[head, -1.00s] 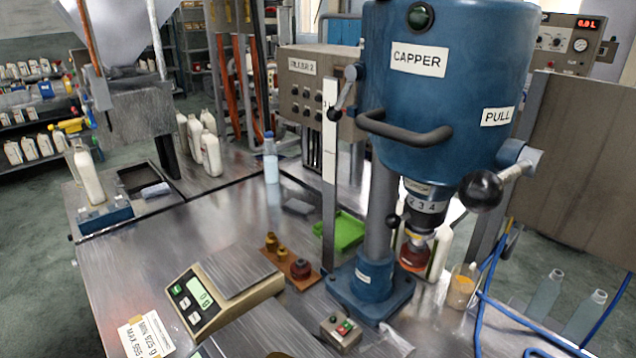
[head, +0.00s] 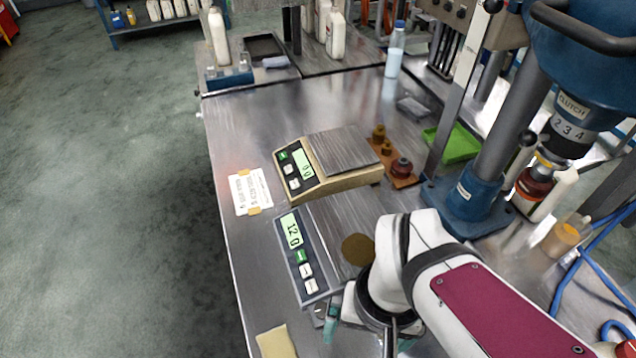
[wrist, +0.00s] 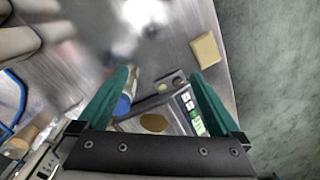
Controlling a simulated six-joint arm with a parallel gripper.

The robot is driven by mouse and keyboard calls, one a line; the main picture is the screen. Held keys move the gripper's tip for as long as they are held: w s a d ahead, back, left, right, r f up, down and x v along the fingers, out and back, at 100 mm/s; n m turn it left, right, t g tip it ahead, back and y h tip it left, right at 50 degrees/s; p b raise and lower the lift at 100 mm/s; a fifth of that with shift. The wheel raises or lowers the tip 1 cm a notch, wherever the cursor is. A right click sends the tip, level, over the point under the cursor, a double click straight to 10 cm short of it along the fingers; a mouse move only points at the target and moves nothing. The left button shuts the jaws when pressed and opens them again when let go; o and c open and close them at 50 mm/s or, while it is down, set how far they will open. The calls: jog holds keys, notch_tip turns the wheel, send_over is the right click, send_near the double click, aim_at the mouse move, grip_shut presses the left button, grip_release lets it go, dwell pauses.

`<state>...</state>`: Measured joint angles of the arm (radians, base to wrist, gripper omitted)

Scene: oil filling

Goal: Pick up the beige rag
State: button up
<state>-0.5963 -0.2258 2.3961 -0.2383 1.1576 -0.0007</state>
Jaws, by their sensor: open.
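The beige rag (head: 276,342) lies flat on the metal table near its front edge, at the bottom of the head view and partly cut off. In the wrist view the rag (wrist: 206,51) shows whole, as a small pale rectangle close to the table's edge. My gripper (wrist: 159,75) is open and empty, with its two teal fingers spread wide. The rag lies beyond the right fingertip in the wrist view, apart from it. In the head view the gripper is mostly hidden behind my arm, to the right of the rag.
A dark scale (head: 306,262) with a round brown piece (head: 358,249) stands beside my arm; a beige scale (head: 329,187) is behind it. A taped paper label (head: 250,191) lies near the left edge. The blue capper column (head: 478,192) stands at right. Open floor lies left of the table.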

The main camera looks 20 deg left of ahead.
aim_at(279, 352)
jog(key=s+a+f+n, duration=0.2)
jog(key=a+n, duration=0.2)
jog(key=a, duration=0.2)
jog(key=s+a+f+n, duration=0.3)
jog(key=a, duration=0.3)
jog(key=shift+t+h, duration=0.3)
jog(key=f, duration=0.9)
jog(key=w+f, duration=0.1)
jog(key=f, duration=0.4)
jog(key=shift+a+f, duration=0.2)
jog(key=shift+f, duration=0.05)
jog(key=c, duration=1.3)
